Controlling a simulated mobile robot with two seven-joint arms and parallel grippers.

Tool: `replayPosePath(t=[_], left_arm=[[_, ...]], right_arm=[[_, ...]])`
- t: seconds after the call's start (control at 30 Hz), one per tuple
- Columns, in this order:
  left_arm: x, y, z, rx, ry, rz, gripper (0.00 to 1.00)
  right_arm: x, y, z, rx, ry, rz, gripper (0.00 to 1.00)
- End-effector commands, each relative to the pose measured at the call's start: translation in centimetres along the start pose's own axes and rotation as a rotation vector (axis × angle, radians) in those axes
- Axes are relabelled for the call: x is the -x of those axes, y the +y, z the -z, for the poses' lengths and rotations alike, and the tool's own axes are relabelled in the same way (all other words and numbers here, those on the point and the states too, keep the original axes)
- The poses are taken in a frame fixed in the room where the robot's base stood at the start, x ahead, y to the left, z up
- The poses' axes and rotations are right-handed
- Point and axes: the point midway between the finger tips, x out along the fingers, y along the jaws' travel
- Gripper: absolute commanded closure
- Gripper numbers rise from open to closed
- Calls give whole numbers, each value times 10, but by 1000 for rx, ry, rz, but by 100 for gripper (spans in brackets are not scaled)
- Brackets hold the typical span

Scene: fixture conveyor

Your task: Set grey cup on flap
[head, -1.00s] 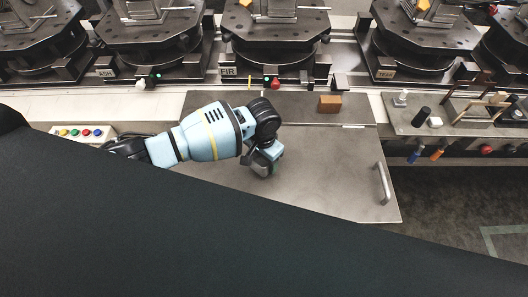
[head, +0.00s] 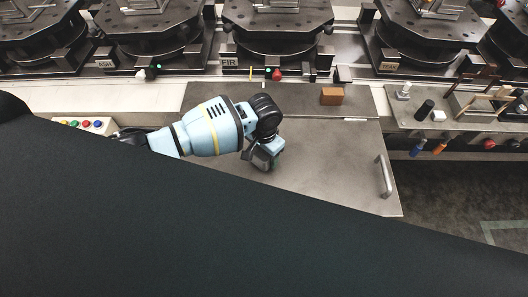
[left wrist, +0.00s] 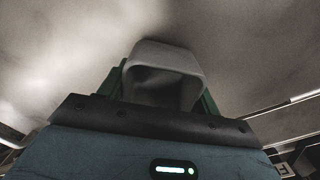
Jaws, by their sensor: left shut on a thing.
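The grey cup (left wrist: 165,62) sits between the green fingers of my left gripper (head: 268,162), which is shut on it. In the left wrist view the cup shows close up, with its rounded-square rim and dark hollow side towards the camera. In the head view the wrist and fingers mostly hide it. The flap (head: 335,170) is the wide grey metal panel with a bar handle (head: 385,176) at its right edge. My left gripper is over the left-middle part of the flap. I cannot tell whether the cup touches it. My right gripper is not in view.
A brown block (head: 332,96) stands on the ledge behind the flap. A side shelf (head: 398,112) at the right holds a black cylinder (head: 424,110) and other small items. Dark fixtures (head: 277,40) line the back. The flap's right half is clear.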

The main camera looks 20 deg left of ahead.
Motion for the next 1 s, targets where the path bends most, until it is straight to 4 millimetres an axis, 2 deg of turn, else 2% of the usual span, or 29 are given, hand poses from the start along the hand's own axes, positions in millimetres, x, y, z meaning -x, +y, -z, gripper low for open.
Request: replayPosePath(t=[0.67, 0.7, 0.87, 1.0], left_arm=[[-9, 0, 0, 0, 0, 0, 59], [-9, 0, 0, 0, 0, 0, 34], [-9, 0, 0, 0, 0, 0, 13], [-9, 0, 0, 0, 0, 0, 11]], right_arm=[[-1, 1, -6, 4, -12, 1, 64], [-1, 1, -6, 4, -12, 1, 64], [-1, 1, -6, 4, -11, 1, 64], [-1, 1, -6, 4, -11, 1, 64]])
